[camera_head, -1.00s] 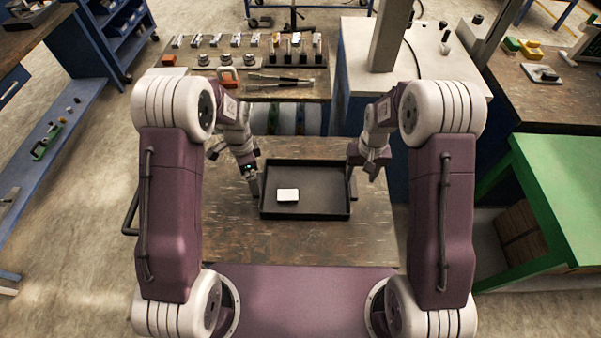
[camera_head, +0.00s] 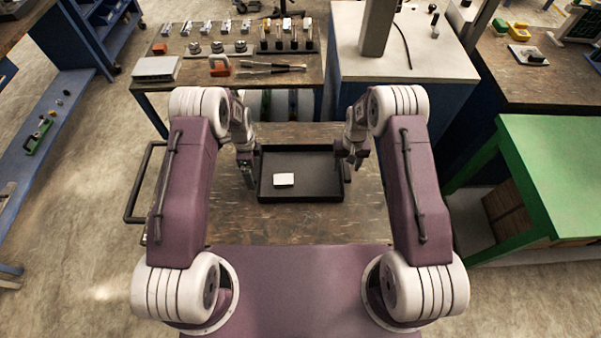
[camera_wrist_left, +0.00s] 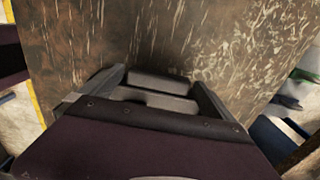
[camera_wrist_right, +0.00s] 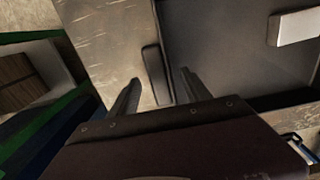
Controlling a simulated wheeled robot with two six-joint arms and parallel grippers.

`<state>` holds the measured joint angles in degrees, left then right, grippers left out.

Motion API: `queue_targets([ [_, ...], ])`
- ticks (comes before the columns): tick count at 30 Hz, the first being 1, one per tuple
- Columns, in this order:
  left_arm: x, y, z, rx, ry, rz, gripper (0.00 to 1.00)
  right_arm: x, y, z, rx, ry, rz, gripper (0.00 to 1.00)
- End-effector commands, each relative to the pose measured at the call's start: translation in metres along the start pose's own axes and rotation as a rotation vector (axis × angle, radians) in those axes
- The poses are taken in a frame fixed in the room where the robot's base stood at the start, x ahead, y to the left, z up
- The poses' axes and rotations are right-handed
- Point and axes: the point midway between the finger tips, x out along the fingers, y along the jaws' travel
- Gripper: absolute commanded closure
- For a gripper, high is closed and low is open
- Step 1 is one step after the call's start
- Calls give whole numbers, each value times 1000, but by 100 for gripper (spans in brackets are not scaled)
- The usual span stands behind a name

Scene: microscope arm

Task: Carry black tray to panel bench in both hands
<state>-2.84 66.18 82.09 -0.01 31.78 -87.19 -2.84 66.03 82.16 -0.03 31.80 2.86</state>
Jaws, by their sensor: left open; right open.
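The black tray (camera_head: 300,198) lies flat on a brown worktable in the head view, with a small white block (camera_head: 284,180) in its left part. My left gripper (camera_head: 250,180) is open at the tray's left side. In the left wrist view its fingers (camera_wrist_left: 160,95) flank dark bars; I cannot tell whether these are the tray's handle. My right gripper (camera_head: 350,160) is open at the tray's right side. In the right wrist view a black handle (camera_wrist_right: 154,73) beside the tray (camera_wrist_right: 215,50) lies just ahead, between the lines of the open fingers (camera_wrist_right: 158,90).
The worktable (camera_head: 290,230) is bare around the tray. Behind it is a bench (camera_head: 185,98) with several small parts and tools. A white-topped cabinet (camera_head: 450,62) with a column stands right of that. A green table (camera_head: 555,150) stands at the right, and a blue shelf (camera_head: 40,180) at the left.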

Motion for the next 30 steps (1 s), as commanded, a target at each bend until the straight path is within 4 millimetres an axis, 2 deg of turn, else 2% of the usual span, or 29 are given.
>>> queue_targets([
  [6, 19, 0, 0, 0, 0, -1, 0, 19, 0, 0, 0, 0, 0, 44],
  [15, 21, 0, 0, 0, 0, -1, 0, 21, 0, 0, 0, 1, 0, 44],
  [17, 21, 0, 0, -1, 0, -1, 14, 21, 0, 0, 0, 1, 0, 58],
  [21, 21, 0, 0, -1, 0, -1, 53, 21, 0, 0, 0, 0, 0, 96],
  [22, 21, 0, 0, -1, 0, -1, 61, 21, 0, 0, 0, 0, 0, 100],
  [24, 21, 0, 0, -1, 0, -1, 76, 21, 0, 0, 0, 0, 0, 100],
  [30, 20, 0, 0, -1, 0, -1, 76, 20, 0, 0, 0, 0, 0, 100],
])
